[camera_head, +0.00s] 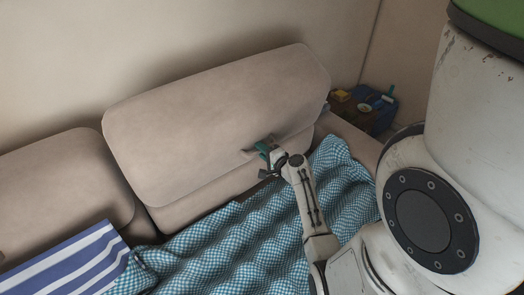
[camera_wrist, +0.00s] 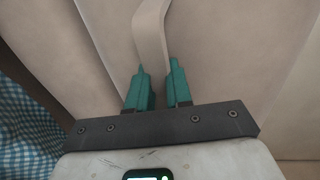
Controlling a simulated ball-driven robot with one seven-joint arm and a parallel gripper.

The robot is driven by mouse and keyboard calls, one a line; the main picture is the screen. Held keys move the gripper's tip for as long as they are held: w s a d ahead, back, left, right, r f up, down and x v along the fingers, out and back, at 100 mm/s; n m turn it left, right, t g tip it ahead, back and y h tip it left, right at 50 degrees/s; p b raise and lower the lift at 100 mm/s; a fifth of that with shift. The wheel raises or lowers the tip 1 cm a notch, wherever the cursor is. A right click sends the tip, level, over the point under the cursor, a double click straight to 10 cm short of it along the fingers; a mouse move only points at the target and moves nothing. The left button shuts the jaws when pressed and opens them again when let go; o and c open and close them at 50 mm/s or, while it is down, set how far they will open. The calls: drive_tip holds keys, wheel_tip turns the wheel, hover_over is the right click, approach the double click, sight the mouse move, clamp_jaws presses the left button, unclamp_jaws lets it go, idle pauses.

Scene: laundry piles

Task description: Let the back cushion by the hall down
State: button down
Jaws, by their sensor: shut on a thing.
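The beige back cushion (camera_head: 215,120) leans against the wall at the back of the sofa, tilted, with its right end higher than its left. A beige strap (camera_wrist: 151,35) hangs on the cushion in the wrist view. My gripper (camera_head: 266,148) is at the cushion's lower right front. Its teal fingers (camera_wrist: 158,83) are closed on the strap, one on each side of it. The strap's lower end is hidden between the fingers.
A second beige cushion (camera_head: 60,185) stands to the left. A teal checked cloth (camera_head: 235,245) covers much of the seat, and a blue-and-white striped cloth (camera_head: 70,262) lies at lower left. A blue tray (camera_head: 372,105) with small items sits beyond the sofa's right end.

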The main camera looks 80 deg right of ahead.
drive_tip(key=shift+s+a+f+b, duration=0.35)
drive_tip(key=shift+s+a+f, duration=0.05)
drive_tip(key=shift+s+f, duration=0.15)
